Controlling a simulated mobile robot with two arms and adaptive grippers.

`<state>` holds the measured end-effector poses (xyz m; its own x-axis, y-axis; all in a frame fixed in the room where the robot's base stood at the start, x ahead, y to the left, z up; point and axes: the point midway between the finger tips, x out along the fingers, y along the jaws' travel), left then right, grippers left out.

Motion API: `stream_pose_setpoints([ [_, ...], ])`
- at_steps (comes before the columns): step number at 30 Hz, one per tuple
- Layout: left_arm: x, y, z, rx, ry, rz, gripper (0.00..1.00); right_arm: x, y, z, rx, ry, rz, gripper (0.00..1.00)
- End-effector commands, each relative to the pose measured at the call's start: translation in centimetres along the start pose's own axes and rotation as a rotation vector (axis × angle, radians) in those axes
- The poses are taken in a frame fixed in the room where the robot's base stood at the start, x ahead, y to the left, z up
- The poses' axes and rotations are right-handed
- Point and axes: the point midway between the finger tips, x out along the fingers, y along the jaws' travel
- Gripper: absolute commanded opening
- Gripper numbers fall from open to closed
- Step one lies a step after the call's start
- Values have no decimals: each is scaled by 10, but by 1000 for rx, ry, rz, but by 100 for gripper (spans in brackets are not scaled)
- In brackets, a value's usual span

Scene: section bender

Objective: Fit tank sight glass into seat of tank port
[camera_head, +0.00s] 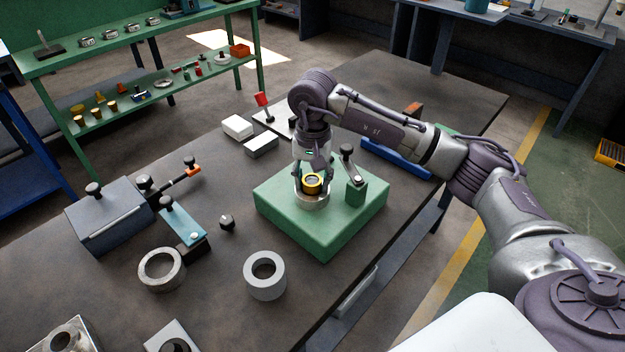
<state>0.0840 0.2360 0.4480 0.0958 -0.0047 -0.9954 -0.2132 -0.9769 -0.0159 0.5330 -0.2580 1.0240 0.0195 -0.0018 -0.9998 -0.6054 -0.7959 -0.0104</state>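The tank sight glass (313,188) is a small yellow-rimmed ring with a dark centre. It is at the top of the silver tank port (311,203), which stands on a green block (325,229). My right gripper (312,183) points down from above, with one finger on each side of the sight glass, and appears shut on it. The fingers hide part of the ring and the port's rim. I cannot tell whether the ring touches the seat. My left gripper is not in view.
A clamp with a black knob (354,172) stands on the green block, right of my gripper. Grey rings (265,284), a teal-topped fixture (183,222), a grey box (108,222) and a small black knob (227,222) stand left and in front. Pale blocks (238,127) lie behind.

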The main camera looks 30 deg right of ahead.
Motion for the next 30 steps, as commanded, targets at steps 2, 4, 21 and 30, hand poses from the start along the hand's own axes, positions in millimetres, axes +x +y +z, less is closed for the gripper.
stream_pose_setpoints([
  [2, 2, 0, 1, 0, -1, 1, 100, 12, 2, 6, -4, -20, 17, 63],
  [4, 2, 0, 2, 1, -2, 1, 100, 12, 2, 6, -5, -21, 18, 69],
  [21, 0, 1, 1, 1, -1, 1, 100, 8, 2, 4, -4, -15, 13, 69],
  [30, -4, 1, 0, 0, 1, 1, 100, -22, 0, 2, -4, -7, 6, 69],
])
